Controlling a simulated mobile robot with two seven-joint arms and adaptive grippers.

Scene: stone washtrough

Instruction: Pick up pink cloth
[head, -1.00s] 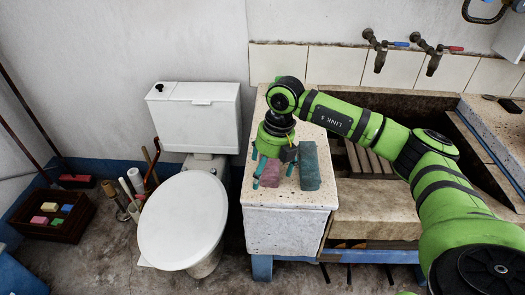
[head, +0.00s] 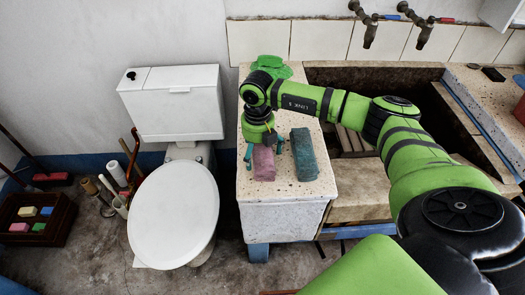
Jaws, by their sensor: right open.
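The pink cloth (head: 264,165) is a folded block lying on the front part of the speckled stone counter (head: 288,208). My right gripper (head: 264,152) is over its back half, pointing down. Its teal fingers are apart, one on each side of the pink cloth. I cannot tell whether they touch it. The gripper's body hides the cloth's far end. My left gripper is not in view.
A folded teal cloth (head: 304,155) lies close to the right of the gripper. A green cloth (head: 270,68) is at the counter's back. The toilet (head: 174,215) stands left, and the trough (head: 365,75) with taps above is right.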

